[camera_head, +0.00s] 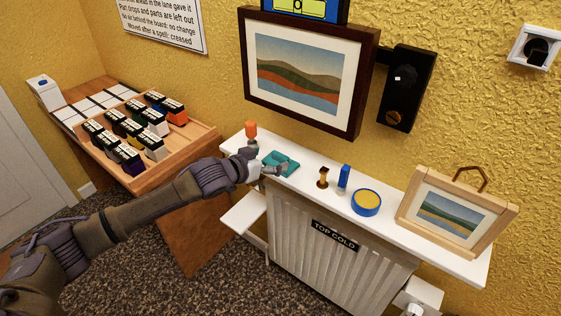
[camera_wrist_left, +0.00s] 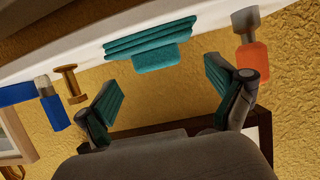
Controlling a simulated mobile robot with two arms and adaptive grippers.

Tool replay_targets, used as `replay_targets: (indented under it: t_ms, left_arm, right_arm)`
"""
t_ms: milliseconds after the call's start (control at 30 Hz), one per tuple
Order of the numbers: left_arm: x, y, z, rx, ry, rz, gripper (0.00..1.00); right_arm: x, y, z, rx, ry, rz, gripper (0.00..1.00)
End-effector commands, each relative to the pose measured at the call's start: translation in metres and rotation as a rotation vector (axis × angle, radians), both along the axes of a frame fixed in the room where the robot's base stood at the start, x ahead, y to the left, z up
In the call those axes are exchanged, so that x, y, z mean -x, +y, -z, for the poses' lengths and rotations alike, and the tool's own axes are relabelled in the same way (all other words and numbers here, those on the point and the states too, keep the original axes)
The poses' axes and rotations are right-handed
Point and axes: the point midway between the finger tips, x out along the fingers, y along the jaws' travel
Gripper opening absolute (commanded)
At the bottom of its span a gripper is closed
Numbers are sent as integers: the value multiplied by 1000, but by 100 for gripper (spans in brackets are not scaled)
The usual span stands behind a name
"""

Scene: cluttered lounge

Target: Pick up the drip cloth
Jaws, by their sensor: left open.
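The drip cloth is a folded teal cloth (camera_head: 283,158) lying on the white shelf (camera_head: 312,187) above the radiator. In the left wrist view the cloth (camera_wrist_left: 148,45) shows its stacked folds, ahead of and between my fingers. My left gripper (camera_head: 275,170) is at the front edge of the cloth in the head view. In the wrist view the left gripper (camera_wrist_left: 160,88) is open, its teal finger pads spread wide, with nothing visible between them. My right gripper is not in view.
An orange-topped object (camera_head: 251,130) stands just left of the cloth. To its right are a brass spool-like piece (camera_head: 323,178), a blue bottle-like object (camera_head: 344,177), a round blue tin (camera_head: 366,202) and a framed picture (camera_head: 447,211). A larger frame (camera_head: 303,67) hangs above.

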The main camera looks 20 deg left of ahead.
Motion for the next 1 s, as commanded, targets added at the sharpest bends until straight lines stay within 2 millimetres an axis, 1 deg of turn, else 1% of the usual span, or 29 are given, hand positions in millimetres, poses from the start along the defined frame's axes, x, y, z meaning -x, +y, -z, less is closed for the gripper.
replay_targets:
  t_ms: [200, 300, 433, 600, 633, 867, 900, 967, 1000]
  left_arm:
    - [-27, -15, 7, 0, -1, 0, 94]
    - [-37, -19, 14, 0, -1, 0, 94]
    - [-43, -20, 17, -1, 0, -1, 94]
    - [-43, -20, 17, -1, -1, 0, 94]
    - [-43, -20, 17, -1, 0, 0, 92]
    - [-42, -20, 17, -1, 0, 0, 54]
    - [-42, -20, 17, -1, 0, 0, 47]
    - [-42, -20, 17, -1, 0, 0, 37]
    - [-42, -20, 17, -1, 0, 0, 30]
  right_arm:
    - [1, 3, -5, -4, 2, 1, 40]
    - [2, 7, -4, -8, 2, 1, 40]
    - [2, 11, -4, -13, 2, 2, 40]
    - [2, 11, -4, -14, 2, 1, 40]
    - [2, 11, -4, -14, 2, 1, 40]
    - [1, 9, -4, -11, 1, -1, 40]
    - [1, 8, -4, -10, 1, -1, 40]
    - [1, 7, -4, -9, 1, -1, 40]
    - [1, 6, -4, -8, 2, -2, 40]
